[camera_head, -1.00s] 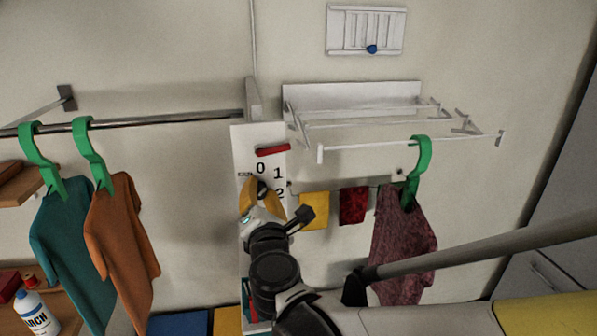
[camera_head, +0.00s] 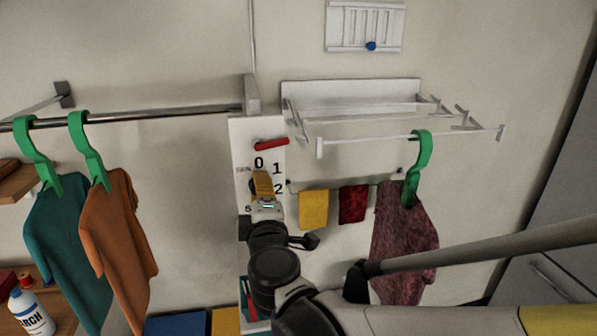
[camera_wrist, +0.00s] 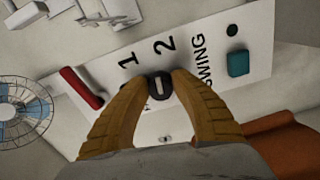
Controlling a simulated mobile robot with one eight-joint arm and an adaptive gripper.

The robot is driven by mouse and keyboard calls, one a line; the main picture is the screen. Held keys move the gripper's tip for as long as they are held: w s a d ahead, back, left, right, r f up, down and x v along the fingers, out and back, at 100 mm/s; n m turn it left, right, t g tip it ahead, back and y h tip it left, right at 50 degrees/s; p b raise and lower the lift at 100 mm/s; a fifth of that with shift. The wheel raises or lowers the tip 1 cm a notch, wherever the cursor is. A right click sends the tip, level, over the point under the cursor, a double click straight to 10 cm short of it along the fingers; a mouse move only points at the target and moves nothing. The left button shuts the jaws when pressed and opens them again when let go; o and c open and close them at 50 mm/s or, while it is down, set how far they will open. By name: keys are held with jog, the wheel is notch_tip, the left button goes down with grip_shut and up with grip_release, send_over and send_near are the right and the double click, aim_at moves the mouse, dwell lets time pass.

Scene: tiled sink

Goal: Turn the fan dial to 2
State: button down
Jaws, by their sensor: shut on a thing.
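The fan dial (camera_wrist: 161,85) is a small dark round knob with a pale bar mark, on a white panel (camera_wrist: 215,62) with printed labels 1, 2 and SWING in the wrist view. My gripper (camera_wrist: 159,82) has its two yellow-brown fingers shut on the dial from both sides. In the head view my gripper (camera_head: 263,184) covers the dial, just below the printed 0 and left of 1 and 2 on the panel (camera_head: 243,135). Which number the dial's mark points at cannot be told.
A red handle (camera_head: 271,144) sits above the numbers. A teal button (camera_wrist: 238,63) is beside SWING. A white drying rack (camera_head: 350,100) with a green hanger (camera_head: 420,165) is at the right. Teal and orange shirts (camera_head: 122,235) hang at the left.

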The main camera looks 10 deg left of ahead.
jog(key=shift+m, duration=2.2)
jog(key=c, duration=1)
grip_release()
jog(key=shift+f, duration=0.1)
jog(key=v, duration=1.2)
